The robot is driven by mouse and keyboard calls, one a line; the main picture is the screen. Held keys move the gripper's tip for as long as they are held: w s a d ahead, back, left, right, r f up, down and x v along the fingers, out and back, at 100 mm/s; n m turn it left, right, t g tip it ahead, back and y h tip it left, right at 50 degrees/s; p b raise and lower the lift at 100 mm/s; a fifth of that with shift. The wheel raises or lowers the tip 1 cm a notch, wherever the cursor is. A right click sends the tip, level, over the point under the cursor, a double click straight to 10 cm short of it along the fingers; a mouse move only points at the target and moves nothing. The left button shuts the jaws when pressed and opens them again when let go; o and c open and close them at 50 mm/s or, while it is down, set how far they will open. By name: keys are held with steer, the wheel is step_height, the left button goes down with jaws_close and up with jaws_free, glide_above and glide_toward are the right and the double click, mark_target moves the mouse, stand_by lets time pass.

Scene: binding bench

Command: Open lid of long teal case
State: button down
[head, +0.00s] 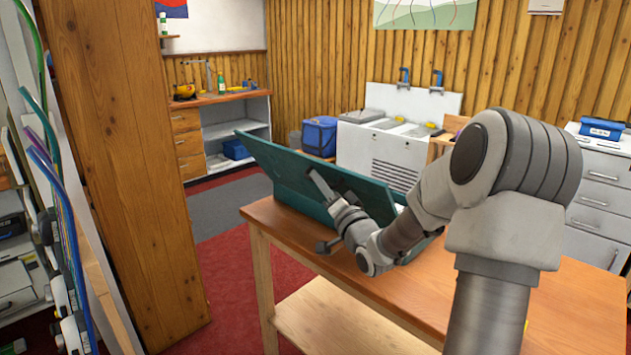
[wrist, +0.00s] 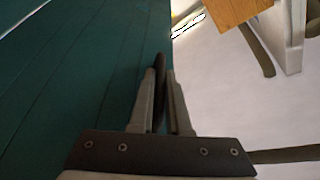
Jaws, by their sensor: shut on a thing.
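The long teal case (head: 300,197) lies on the wooden table, with its teal lid (head: 285,165) raised and tilted up as a long slanted panel. My gripper (head: 318,182) is against the near side of the lid. In the wrist view my gripper (wrist: 161,75) is shut on a dark, narrow handle (wrist: 160,62) beside the lid's teal planked surface (wrist: 75,80). My arm hides the right part of the case in the head view, and I cannot see its inside clearly.
The wooden table (head: 560,300) is clear at the front right. A wooden post (head: 120,150) and a rack stand close on the left. A white sink unit (head: 385,150), a blue box (head: 319,135) and grey drawers (head: 600,195) stand behind. Red floor shows on the left.

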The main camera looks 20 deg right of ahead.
steer(key=d+r+m+p, duration=0.1)
steer(key=p, duration=0.1)
steer(key=w+d+r+m+p, duration=0.1)
steer(key=d+p, duration=0.1)
steer(key=d+r+m+g+h+p, duration=0.1)
steer(key=r+p, duration=0.1)
steer(key=shift+w+d+m, duration=0.25)
steer(key=shift+d+m, duration=0.15)
steer(key=shift+w+d+r+m+p, duration=0.1)
steer(key=shift+w+d+m+p, duration=0.1)
steer(key=shift+d+m+p, duration=0.35)
steer(key=shift+w+d+p, duration=0.1)
steer(key=shift+d+p, duration=0.15)
steer(key=shift+p, duration=0.05)
steer(key=c, duration=0.9)
jaws_free()
glide_toward(369, 187)
steer(key=w, duration=0.3)
steer(key=w+r, duration=0.1)
steer(key=w, duration=0.1)
steer(key=shift+w, duration=0.1)
